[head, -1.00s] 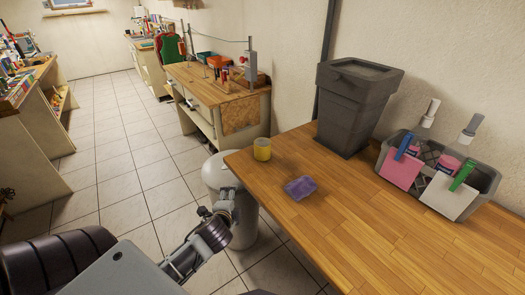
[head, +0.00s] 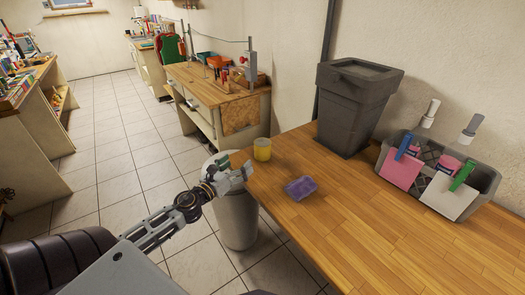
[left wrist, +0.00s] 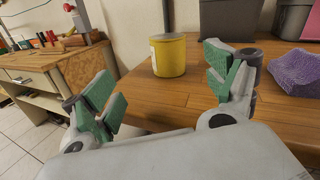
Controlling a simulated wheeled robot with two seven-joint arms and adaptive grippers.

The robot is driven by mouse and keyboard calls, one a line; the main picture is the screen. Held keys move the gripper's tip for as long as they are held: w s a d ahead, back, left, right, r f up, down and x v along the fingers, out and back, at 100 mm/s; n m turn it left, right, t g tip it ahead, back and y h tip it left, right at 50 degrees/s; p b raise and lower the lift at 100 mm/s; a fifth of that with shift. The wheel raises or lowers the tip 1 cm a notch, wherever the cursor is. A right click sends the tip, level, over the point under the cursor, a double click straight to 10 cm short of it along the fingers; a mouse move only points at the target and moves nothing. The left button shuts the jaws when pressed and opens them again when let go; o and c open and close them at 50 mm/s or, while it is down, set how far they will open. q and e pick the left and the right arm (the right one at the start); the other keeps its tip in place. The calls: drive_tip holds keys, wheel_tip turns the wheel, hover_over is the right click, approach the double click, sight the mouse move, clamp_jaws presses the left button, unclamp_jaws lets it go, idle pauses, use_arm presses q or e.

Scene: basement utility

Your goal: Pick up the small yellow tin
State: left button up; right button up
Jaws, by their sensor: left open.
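The small yellow tin (head: 262,149) stands upright near the far left corner of the wooden table (head: 350,220). It also shows in the left wrist view (left wrist: 168,55), ahead of the fingers and between them, with a pale label on its left side. My left gripper (head: 237,168) is at the table's left edge, just short of the tin. In the left wrist view its green-padded fingers (left wrist: 165,95) are spread wide with nothing between them, apart from the tin. My right gripper is not in view.
A purple sponge-like block (head: 300,187) lies right of the tin. A dark grey bin (head: 355,105) and a grey basket (head: 437,175) with cards stand at the table's back. A grey cylindrical bin (head: 236,215) is on the floor under my left arm.

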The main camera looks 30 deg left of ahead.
sight(257, 150)
use_arm(q)
drive_tip(key=m+h, duration=0.1)
drive_tip(key=m, duration=0.2)
drive_tip(key=shift+w+d, duration=0.1)
drive_tip(key=shift+d, duration=0.1)
drive_tip(key=shift+w+r, duration=0.1)
drive_tip(key=shift+w, duration=0.1)
drive_tip(key=shift+w+d+p, duration=0.2)
drive_tip(key=shift+w+p, duration=0.15)
drive_tip(key=shift+w, duration=1.3)
drive_tip(key=shift+w+d, duration=0.1)
drive_tip(key=shift+w, duration=0.85)
drive_tip(key=shift+w+p, duration=0.3)
drive_tip(key=shift+w, duration=0.4)
drive_tip(key=shift+w+d, duration=0.15)
drive_tip(key=shift+w, duration=0.6)
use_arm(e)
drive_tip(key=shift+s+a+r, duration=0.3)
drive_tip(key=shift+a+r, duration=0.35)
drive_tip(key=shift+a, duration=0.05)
use_arm(q)
drive_tip(key=shift+w, duration=0.1)
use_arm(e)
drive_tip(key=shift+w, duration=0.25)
